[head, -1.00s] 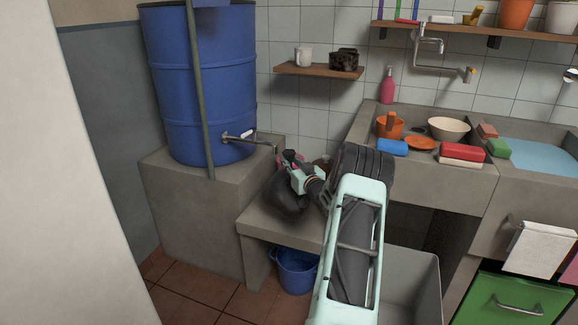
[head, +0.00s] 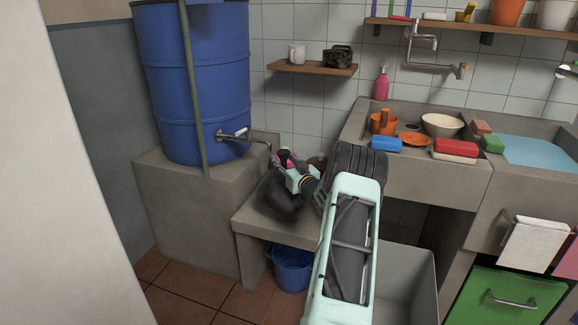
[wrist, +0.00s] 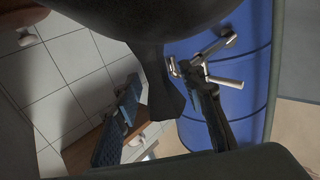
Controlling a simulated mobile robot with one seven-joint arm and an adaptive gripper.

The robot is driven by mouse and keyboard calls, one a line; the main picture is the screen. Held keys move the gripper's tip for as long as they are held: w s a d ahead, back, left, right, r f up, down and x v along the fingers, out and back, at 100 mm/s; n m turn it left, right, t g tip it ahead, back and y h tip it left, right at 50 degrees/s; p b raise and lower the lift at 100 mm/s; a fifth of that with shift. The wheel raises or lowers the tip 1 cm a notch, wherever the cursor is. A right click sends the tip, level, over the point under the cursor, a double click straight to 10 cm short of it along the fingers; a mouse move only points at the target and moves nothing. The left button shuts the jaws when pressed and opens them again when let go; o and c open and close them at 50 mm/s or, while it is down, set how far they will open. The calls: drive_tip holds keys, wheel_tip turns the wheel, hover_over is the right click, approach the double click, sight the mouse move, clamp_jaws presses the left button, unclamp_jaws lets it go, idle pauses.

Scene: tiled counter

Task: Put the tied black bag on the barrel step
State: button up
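The tied black bag (head: 281,201) rests on a low concrete ledge below the tap, partly hidden by my gripper. In the wrist view the bag (wrist: 150,18) fills the top, and its tied end (wrist: 164,92) hangs between my fingers. My gripper (head: 287,163) is over the bag. In the wrist view my gripper (wrist: 163,82) has its fingers apart, on either side of the tied end, with gaps showing. The barrel step (head: 178,213) is the higher concrete block to the left, with the blue barrel (head: 195,85) on it.
A metal tap (head: 245,135) sticks out from the barrel close to my gripper. A blue bucket (head: 291,268) stands under the low ledge (head: 262,228). A shelf (head: 312,67) with a mug is above. The step's front strip is bare.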

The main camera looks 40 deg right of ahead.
drive_tip(key=p+v, duration=0.2)
drive_tip(key=v, duration=1)
drive_tip(key=shift+p, duration=0.3)
drive_tip(key=shift+r, duration=0.1)
